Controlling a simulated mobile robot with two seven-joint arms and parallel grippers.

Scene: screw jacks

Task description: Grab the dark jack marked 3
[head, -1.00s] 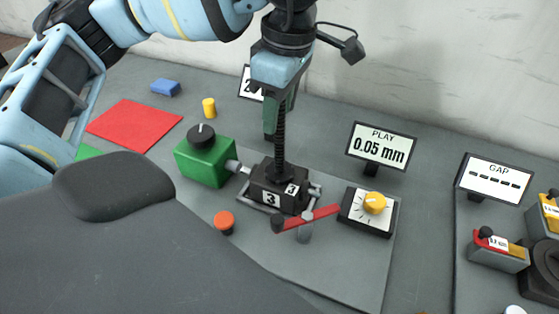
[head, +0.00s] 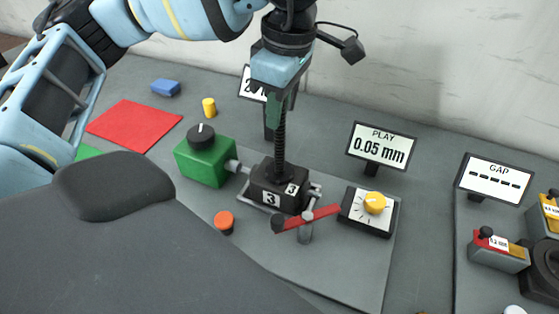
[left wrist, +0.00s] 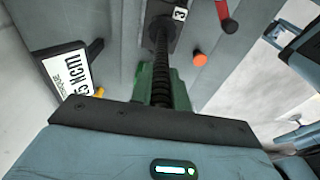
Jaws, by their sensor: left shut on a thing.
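The dark jack marked 3 (head: 278,187) stands upright on a grey plate, a black block with white "3" labels and a tall threaded screw. Its base shows at the top of the left wrist view (left wrist: 162,24). My left gripper (head: 280,104) comes down from above and is shut on the upper part of the screw. In the left wrist view, green fingers (left wrist: 160,85) lie on both sides of the threaded screw. The top end of the screw is hidden by the gripper. My right gripper is not in view.
A green box with a black knob (head: 205,161) is left of the jack. A yellow-knob dial (head: 368,211), a red lever (head: 309,216) and an orange button (head: 224,222) are close by. The "PLAY 0.05 mm" sign (head: 381,146) stands behind. Red-topped blocks (head: 498,250) sit at right.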

